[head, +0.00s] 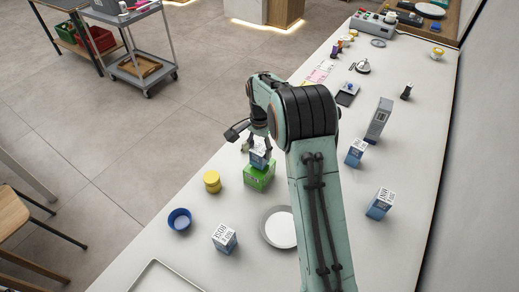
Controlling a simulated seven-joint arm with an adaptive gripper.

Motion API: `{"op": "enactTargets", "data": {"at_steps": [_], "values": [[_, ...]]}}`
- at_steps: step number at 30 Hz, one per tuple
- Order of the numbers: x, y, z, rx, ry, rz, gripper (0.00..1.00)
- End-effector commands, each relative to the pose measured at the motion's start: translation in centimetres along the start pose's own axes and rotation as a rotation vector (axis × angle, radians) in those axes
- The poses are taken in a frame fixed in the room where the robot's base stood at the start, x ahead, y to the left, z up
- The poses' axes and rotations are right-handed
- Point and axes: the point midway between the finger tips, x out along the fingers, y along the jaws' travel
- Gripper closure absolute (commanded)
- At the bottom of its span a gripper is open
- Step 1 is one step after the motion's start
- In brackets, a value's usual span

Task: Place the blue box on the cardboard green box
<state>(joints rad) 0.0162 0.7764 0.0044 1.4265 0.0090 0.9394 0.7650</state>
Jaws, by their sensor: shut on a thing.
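The green cardboard box (258,178) stands on the pale counter, left of my arm. A small blue and white box (260,160) is directly on top of it or just above it; I cannot tell whether they touch. My gripper (259,147) is over the green box, pointing down, and is shut on this blue box. My arm partly hides the fingers. Other blue and white boxes stand on the counter: one (225,239) at the front, one (356,152) and another (380,204) to the right of my arm.
Yellow stacked discs (212,182) and a blue bowl (179,220) stand left of the green box. A round plate (281,229) lies in front, partly behind my arm. A tray (160,277) is at the near edge. A tall grey box (379,120) stands at right.

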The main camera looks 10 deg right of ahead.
Motion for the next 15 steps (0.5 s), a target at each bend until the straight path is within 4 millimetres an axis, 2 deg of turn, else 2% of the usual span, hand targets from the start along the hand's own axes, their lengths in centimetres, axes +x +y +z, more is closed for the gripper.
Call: {"op": "enactTargets", "data": {"at_steps": [2, 12, 13, 15], "values": [[0.78, 0.01, 0.05, -0.001, -0.001, 0.001, 0.96], [1.06, 0.0, 0.02, 0.0, 0.0, -0.001, 0.96], [1.07, 0.01, 0.01, 0.0, 0.0, -0.001, 0.49], [1.05, 0.01, 0.01, 0.0, 0.0, -0.001, 0.29]]}}
